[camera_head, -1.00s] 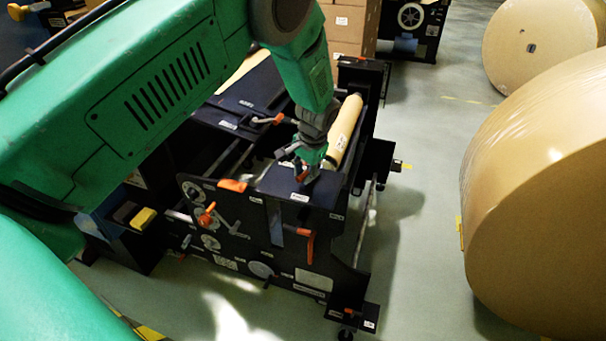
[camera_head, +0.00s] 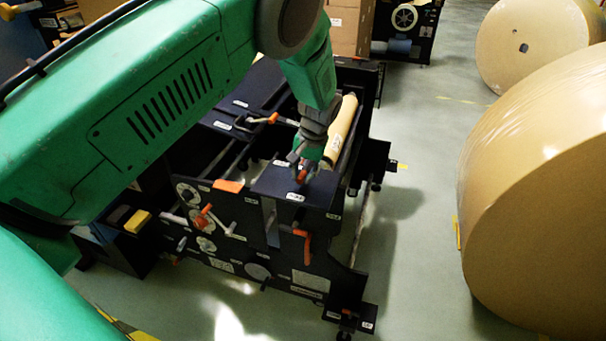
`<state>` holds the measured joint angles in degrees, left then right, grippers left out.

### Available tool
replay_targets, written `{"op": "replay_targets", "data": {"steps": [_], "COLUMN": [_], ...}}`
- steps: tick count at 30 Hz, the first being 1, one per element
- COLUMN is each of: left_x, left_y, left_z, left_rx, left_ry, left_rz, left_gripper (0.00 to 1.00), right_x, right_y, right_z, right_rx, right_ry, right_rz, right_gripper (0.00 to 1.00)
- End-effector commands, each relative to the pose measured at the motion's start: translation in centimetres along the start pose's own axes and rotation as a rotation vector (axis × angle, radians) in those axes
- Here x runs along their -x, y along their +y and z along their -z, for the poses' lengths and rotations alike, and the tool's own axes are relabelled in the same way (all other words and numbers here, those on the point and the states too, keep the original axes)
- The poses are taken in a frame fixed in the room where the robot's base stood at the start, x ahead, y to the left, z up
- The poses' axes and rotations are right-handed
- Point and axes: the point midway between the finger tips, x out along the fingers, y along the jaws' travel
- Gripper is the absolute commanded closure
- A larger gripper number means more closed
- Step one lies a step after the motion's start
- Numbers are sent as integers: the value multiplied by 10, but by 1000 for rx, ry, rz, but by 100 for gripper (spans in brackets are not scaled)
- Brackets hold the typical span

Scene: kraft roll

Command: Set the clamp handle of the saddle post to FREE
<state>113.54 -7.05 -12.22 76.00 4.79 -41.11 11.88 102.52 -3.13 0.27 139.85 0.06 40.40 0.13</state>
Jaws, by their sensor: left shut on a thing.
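My left gripper (camera_head: 302,170) reaches down over the black machine from the upper left. It is shut on a small orange-red handle (camera_head: 302,177) above the black top plate (camera_head: 270,184). The fingers and wrist hide most of this handle, so its full shape and angle cannot be told. A white label (camera_head: 295,197) sits on the plate's front edge, too small to read. I cannot read FREE or any other setting. My right gripper is not in view.
Other orange handles are near: a lever (camera_head: 271,118) behind, a hanging handle (camera_head: 304,244) in front, and one on the front panel (camera_head: 203,216). A narrow kraft roll (camera_head: 341,130) lies behind the gripper. Large rolls (camera_head: 545,200) stand right, across clear floor.

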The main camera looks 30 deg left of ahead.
Motion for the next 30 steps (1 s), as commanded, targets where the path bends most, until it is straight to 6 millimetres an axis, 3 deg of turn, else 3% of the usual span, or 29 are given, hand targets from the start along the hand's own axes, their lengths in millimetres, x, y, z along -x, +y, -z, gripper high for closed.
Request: {"op": "replay_targets", "data": {"steps": [6, 7, 8, 9, 20, 23, 30], "left_x": [2, 2, 2, 2, 5, 17, 68], "left_y": [0, 0, 0, 0, 0, 0, 1], "left_z": [2, 2, 2, 2, 1, 2, 2], "left_rx": [3, 3, 3, 2, 0, 0, 0], "left_ry": [5, 5, 5, 5, 3, 4, 6], "left_rz": [-2, -2, -2, -2, -1, -1, -1], "left_gripper": [100, 77, 66, 63, 63, 63, 63], "right_x": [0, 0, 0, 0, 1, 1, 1], "right_y": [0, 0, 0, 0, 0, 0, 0], "right_z": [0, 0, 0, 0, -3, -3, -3], "right_rx": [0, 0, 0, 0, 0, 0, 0], "right_ry": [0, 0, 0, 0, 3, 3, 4], "right_rz": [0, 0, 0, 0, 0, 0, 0], "right_gripper": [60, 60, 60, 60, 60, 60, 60]}}
